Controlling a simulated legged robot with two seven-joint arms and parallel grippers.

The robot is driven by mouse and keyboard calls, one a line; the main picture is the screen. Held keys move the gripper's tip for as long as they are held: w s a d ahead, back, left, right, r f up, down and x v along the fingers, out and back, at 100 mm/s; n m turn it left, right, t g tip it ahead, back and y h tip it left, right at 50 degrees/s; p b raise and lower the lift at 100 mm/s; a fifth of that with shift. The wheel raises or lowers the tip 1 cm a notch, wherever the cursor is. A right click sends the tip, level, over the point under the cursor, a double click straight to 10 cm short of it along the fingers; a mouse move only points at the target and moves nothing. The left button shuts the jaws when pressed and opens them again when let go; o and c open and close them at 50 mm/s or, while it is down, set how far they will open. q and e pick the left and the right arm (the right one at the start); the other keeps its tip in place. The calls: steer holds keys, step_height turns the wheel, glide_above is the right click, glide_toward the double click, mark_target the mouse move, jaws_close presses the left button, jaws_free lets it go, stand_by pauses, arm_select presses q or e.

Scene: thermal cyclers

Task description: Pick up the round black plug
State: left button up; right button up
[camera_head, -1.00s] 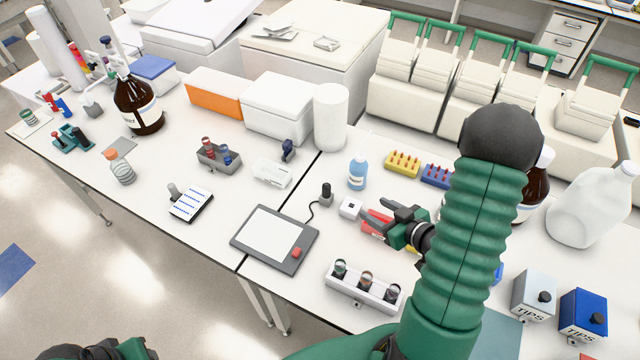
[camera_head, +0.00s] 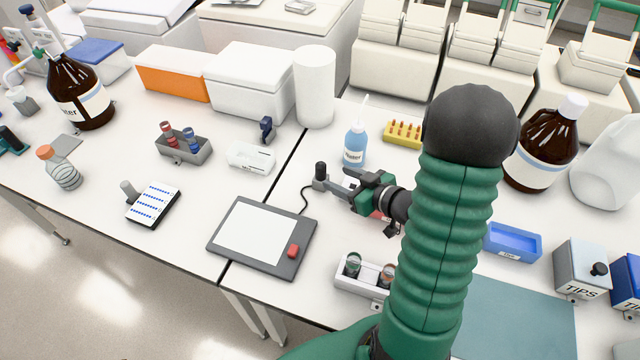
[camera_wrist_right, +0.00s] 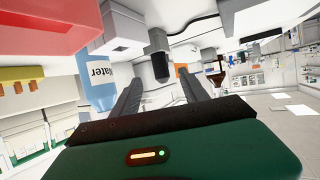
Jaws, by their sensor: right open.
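The round black plug (camera_head: 320,170) stands upright on a small grey base, just behind the flat grey pad. In the right wrist view the plug (camera_wrist_right: 161,66) appears upside down, between and beyond the two finger tips. My right gripper (camera_head: 337,187) is open and empty, with its fingers pointing left, just to the right of the plug. The right wrist view shows both fingers (camera_wrist_right: 161,85) spread apart. I cannot tell the exact gap to the plug. My left gripper is out of view.
A flat grey pad (camera_head: 300,233) with a red button lies in front, with a black cable behind it. A blue-liquid wash bottle (camera_head: 355,148) stands behind my right gripper. A small white box lies left of the plug (camera_head: 250,157).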

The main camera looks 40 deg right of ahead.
mark_target(324, 172)
steer(key=shift+p+x, duration=0.6)
steer(key=shift+x, duration=0.6)
steer(key=x, duration=0.3)
steer(key=shift+a, duration=0.1)
steer(key=x, duration=0.6)
steer(key=shift+s+r, duration=0.15)
steer(key=c, duration=0.4)
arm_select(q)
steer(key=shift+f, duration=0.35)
arm_select(e)
steer(key=c, duration=0.5)
